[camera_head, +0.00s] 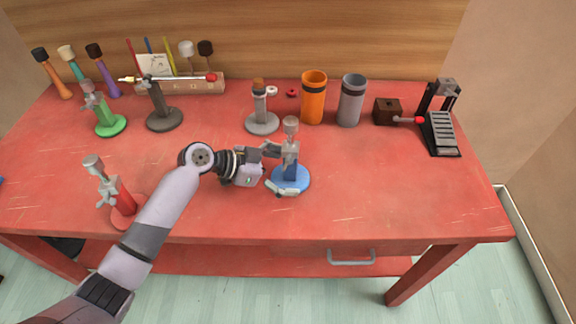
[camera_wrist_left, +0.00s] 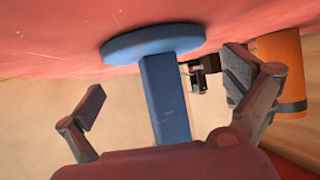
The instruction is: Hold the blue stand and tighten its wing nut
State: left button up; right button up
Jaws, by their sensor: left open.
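The blue stand (camera_head: 293,180) stands upright on the red workbench, with a round blue base and a blue post. A grey metal clamp (camera_head: 290,148) with a greyish-brown knob sits on top of its post. My left gripper (camera_head: 279,171) is open, reaching in from the left at post height, with one finger on each side of the post. In the left wrist view, the blue post (camera_wrist_left: 166,95) stands between the two spread fingers, with a gap on both sides. I cannot make out the blue stand's wing nut clearly behind the gripper. My right gripper is not in view.
A red stand (camera_head: 124,203) is front left, beside my arm. A green stand (camera_head: 110,125), dark grey stand (camera_head: 163,118) and light grey stand (camera_head: 262,122) stand behind. Orange (camera_head: 314,102) and grey (camera_head: 351,105) cups and a pedal (camera_head: 441,132) are back right. The front right is clear.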

pick_arm(q)
jog(key=c, duration=1.4)
dwell(0.5)
